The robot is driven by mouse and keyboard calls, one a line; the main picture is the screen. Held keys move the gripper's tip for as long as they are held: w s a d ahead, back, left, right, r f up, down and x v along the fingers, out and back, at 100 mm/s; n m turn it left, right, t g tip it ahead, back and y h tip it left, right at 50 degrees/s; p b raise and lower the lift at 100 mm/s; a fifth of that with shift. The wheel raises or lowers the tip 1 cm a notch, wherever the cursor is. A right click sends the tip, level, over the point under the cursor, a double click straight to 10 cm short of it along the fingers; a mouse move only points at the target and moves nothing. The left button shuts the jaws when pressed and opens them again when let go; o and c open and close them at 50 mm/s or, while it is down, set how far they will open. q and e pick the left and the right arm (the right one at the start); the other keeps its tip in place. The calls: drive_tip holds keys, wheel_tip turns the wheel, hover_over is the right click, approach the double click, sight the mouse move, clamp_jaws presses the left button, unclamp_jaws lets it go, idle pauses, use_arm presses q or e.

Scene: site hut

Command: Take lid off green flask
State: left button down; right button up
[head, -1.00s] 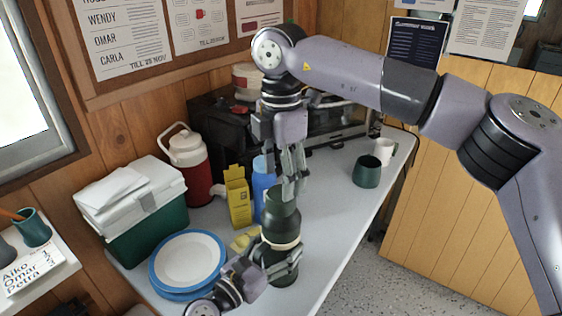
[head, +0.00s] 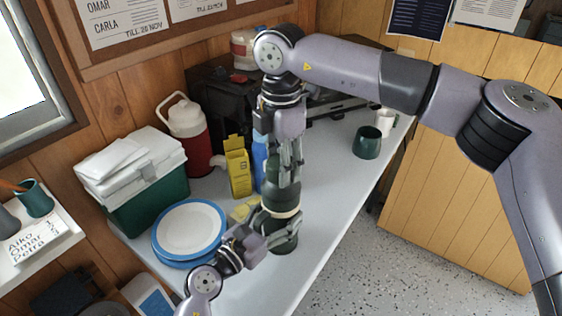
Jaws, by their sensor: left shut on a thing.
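The green flask (head: 284,196) stands upright on the grey-white table, dark green with a cream band round its middle. My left gripper (head: 281,238) is low at the flask, shut on its body below the band. My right gripper (head: 286,174) points down from above, with its fingers at the flask's top. The lid is largely hidden behind these fingers, and I cannot tell whether they press on it.
A blue bottle (head: 259,178) and a yellow carton (head: 238,170) stand close behind the flask. Blue-rimmed plates (head: 190,229) lie to the left, near a green cool box (head: 150,204). A green mug (head: 367,143) stands right. The table's right front is clear.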

drive_tip(key=c, duration=0.7)
drive_tip(key=n, duration=1.1)
drive_tip(key=shift+n, duration=0.4)
drive_tip(key=n, duration=1)
drive_tip(key=shift+n, duration=0.4)
drive_tip(key=n, duration=0.8)
drive_tip(key=shift+n, duration=0.3)
drive_tip(key=n, duration=0.4)
drive_tip(key=shift+r, duration=0.1)
drive_tip(key=n, duration=0.8)
drive_tip(key=shift+r, duration=0.2)
